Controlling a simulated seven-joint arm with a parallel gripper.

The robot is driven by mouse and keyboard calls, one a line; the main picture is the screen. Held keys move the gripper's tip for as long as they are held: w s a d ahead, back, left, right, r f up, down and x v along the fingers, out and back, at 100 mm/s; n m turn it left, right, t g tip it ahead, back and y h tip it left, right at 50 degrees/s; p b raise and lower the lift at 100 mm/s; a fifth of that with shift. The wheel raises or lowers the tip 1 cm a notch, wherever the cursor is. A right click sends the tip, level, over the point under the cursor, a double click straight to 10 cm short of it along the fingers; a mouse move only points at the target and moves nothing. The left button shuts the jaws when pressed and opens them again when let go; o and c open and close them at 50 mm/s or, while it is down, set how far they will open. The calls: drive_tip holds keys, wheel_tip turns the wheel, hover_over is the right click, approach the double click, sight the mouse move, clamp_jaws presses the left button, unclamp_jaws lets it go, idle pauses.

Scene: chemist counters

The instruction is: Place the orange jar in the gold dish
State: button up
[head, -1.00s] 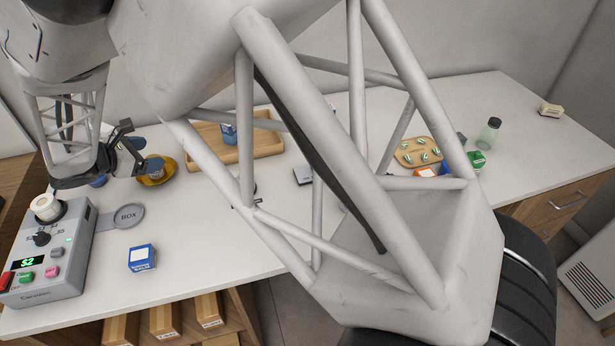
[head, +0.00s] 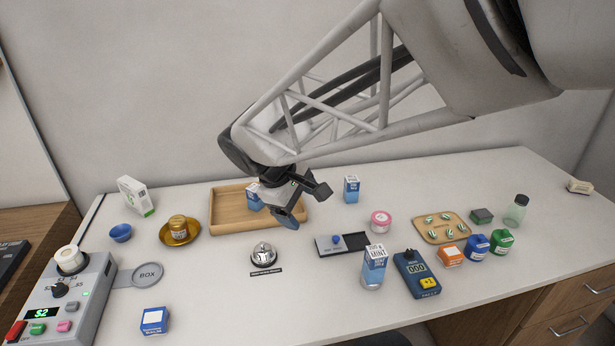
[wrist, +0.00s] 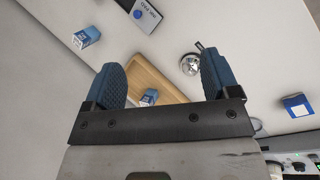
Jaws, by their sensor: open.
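A small orange-brown jar (head: 178,225) with a gold lid stands upright in the gold dish (head: 192,238), at the left of the counter in the head view. The dish's rim shows around it. My gripper (head: 305,203) is open and empty, above the counter at the right end of the wooden tray, well to the right of the dish. In the wrist view the two blue finger pads of my gripper (wrist: 162,78) are wide apart with nothing held between them. I cannot make out the jar or the dish in the wrist view.
The wooden tray (head: 229,214) holds a blue-and-white carton (head: 254,197). A blue bowl (head: 121,233) stands left of the dish. A bell (head: 264,254) and a control box (head: 68,302) stand nearer.

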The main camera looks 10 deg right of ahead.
drive_tip(key=s+d+m+y, duration=0.2)
drive_tip(key=s+d+m, duration=0.2)
drive_tip(key=s, duration=0.5)
drive_tip(key=s+d+m+t+y, duration=0.1)
drive_tip(key=s+d+m, duration=0.3)
drive_tip(key=s, duration=0.5)
drive_tip(key=shift+r+m+y, duration=0.45)
drive_tip(key=shift+m+y, duration=0.35)
drive_tip(key=shift+y, duration=0.1)
